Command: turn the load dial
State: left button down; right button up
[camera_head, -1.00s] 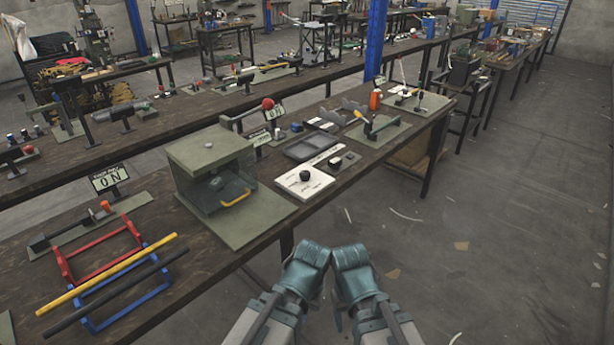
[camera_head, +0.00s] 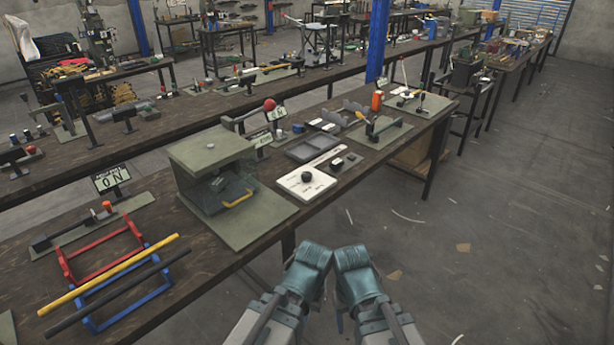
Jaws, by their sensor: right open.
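The load dial appears to be the round black knob (camera_head: 306,177) on a white plate (camera_head: 296,189) with small dark markings. It lies on the near bench, right of the green press. The markings are too small to read. My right gripper (camera_head: 340,312) is low in the view, in front of the bench edge, apart from the dial. It is open and mostly hidden by its own wrist. My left gripper (camera_head: 324,300) is beside it, also mostly hidden by its wrist, so its jaws do not show clearly. Neither touches the dial.
A green press (camera_head: 212,165) with a clear guard and yellow handle stands left of the dial. The floor at right is mostly clear.

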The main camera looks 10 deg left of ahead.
aim_at(306, 177)
jog(key=i+j, duration=0.15)
jog(key=i, duration=0.3)
jog(key=i+j+z, duration=0.15)
jog(key=i, duration=0.3)
